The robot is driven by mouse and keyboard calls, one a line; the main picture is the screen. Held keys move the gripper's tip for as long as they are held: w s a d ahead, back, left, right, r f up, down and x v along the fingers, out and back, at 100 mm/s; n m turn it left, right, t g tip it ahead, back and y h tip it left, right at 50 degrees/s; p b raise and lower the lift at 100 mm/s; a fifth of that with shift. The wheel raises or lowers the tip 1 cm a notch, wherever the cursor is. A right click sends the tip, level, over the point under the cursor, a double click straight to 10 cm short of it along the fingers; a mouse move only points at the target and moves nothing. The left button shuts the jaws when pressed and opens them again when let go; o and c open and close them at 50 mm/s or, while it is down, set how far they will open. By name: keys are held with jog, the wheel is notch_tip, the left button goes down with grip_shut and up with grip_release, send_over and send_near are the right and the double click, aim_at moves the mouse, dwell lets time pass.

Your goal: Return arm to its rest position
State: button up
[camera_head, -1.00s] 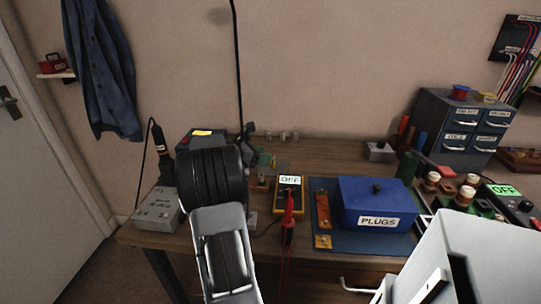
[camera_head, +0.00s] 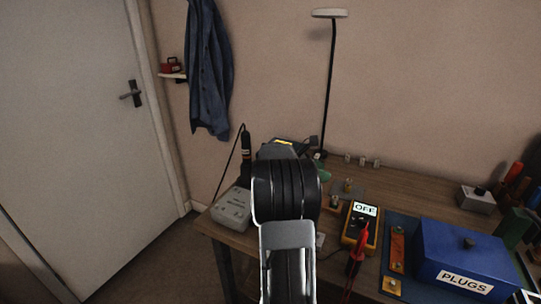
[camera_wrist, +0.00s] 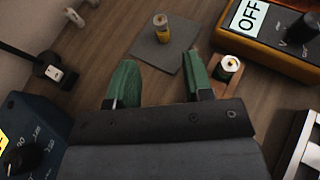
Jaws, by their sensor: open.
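My arm (camera_head: 287,190) reaches out over the workbench in the head view, and its wrist hides most of my gripper there. In the wrist view my gripper (camera_wrist: 161,84) is open, with two green fingers apart and nothing between them. Beyond the fingers a small brass-coloured cylinder (camera_wrist: 161,30) stands on a grey mat (camera_wrist: 154,52). Another small metal-topped cylinder (camera_wrist: 229,66) stands on a wooden block just right of the right finger. I cannot tell the gripper's exact height above the bench.
A yellow multimeter (camera_head: 352,236) reading OFF has a red probe (camera_head: 358,250) in front. A blue PLUGS box (camera_head: 462,262) stands at right. A grey box (camera_head: 231,210) sits at the bench's left end. A lamp (camera_head: 328,85) rises behind. A door (camera_head: 75,120) is at left.

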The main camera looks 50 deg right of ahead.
jog(key=a+r+m+t+y+p, duration=0.3)
jog(key=a+p, duration=0.3)
jog(key=a, duration=0.8)
jog(key=a+r+m+t+y+p, duration=0.3)
jog(key=a+r+t+y+p, duration=0.1)
jog(key=a, duration=1.1)
jog(key=a+r+m+t+y+p, duration=0.3)
jog(key=a+p, duration=0.5)
jog(key=a, duration=0.6)
notch_tip(320, 180, up, 3)
jog(key=shift+w+a+f+m+t, duration=0.1)
jog(key=shift+w+a+m+t, duration=0.15)
jog(key=shift+m+t, duration=0.45)
